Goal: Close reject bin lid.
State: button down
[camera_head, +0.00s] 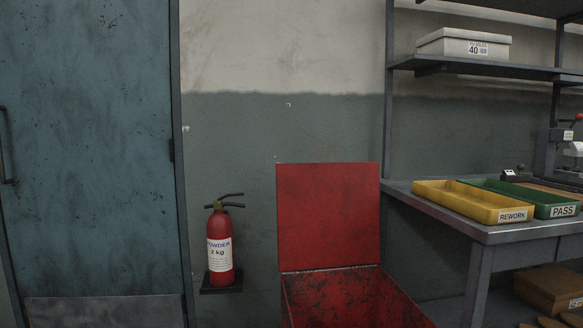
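A red reject bin (350,300) stands on the floor at the bottom centre of the head view, cut off by the lower edge. Its flat red lid (328,215) stands upright at the back of the opening, close to the wall. The bin's mouth is open, and its scuffed inner walls show. The front of the bin and its bottom are out of the picture. My gripper is not in this view.
A red fire extinguisher (220,250) is left of the bin. A steel bench (490,232) is to the right, with a yellow REWORK tray (462,200) and a green PASS tray (552,209). A blue door (90,150) is at far left.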

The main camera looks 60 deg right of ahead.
aim_at(328, 214)
jog(key=z, duration=1)
jog(key=i, duration=0.9)
jog(key=z, duration=0.95)
